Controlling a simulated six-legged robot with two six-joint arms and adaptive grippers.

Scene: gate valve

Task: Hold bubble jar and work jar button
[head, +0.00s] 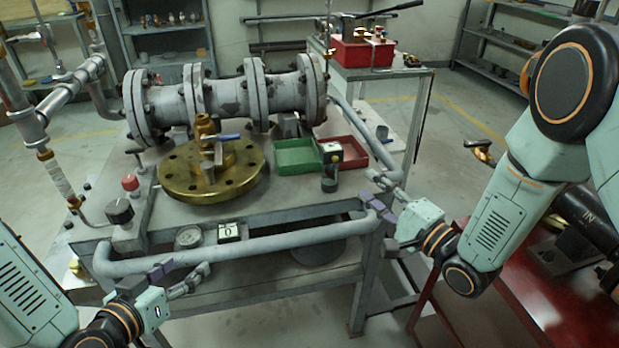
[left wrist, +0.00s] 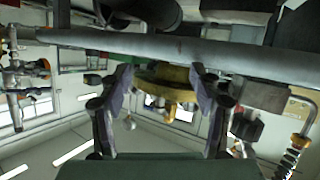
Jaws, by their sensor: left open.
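The likely bubble jar, a clear ribbed tube (head: 60,178), hangs upright under a brass fitting at the table's left edge; it appears inverted at the right of the left wrist view (left wrist: 289,160). A red button (head: 130,183) and a black knob (head: 119,211) stand right of it; I cannot tell which is the jar button. My left gripper (head: 178,274) is open and empty by the front rail, below and right of the jar. Its spread fingers (left wrist: 161,75) show in the left wrist view. My right gripper (head: 377,194) looks open and empty near the table's right corner.
The grey front rail (head: 250,247) runs between my left gripper and the tabletop. A brass flange (head: 212,172), green tray (head: 296,168) and red tray (head: 345,154) occupy the table. A red bench (head: 480,290) is at right.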

